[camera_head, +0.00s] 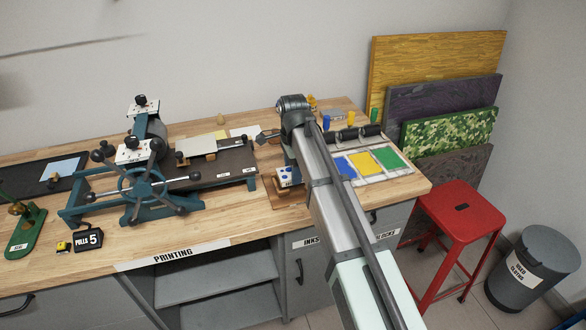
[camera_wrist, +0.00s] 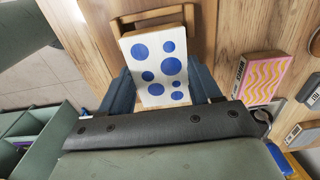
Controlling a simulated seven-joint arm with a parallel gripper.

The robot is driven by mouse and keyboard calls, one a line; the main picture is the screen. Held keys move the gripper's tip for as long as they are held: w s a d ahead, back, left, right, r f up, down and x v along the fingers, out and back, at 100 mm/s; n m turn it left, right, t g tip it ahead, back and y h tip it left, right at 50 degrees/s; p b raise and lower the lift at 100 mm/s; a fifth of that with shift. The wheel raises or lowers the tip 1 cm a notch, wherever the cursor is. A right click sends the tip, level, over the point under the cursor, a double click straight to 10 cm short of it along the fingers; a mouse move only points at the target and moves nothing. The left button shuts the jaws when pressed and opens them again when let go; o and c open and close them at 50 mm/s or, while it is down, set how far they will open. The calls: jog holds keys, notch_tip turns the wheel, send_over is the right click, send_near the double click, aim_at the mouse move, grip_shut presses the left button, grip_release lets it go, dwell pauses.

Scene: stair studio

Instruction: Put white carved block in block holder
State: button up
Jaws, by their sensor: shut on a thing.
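The white carved block (camera_wrist: 156,64), a pale wooden-edged slab with blue round spots on its white face, is between the two blue-grey fingers of my gripper (camera_wrist: 161,88) in the wrist view. My gripper is shut on it. In the head view the block (camera_head: 285,181) shows its spotted face below my gripper (camera_head: 289,164), over the bench's front part. A shallow wooden frame with a raised edge (camera_wrist: 206,30) lies just beyond the block; it may be the block holder. The block hides part of it, and I cannot tell whether they touch.
A pink block with orange waves (camera_wrist: 265,75) lies right of the frame in the wrist view. The teal press (camera_head: 145,188) stands left on the bench. Blue, yellow and green ink slabs (camera_head: 366,164) lie right of my arm. A red stool (camera_head: 460,211) stands beside the bench.

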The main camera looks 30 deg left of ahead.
jog(key=shift+f, duration=1.15)
dwell(0.4)
jog(key=o, duration=1.2)
jog(key=shift+c, duration=0.2)
jog(key=shift+r, duration=4)
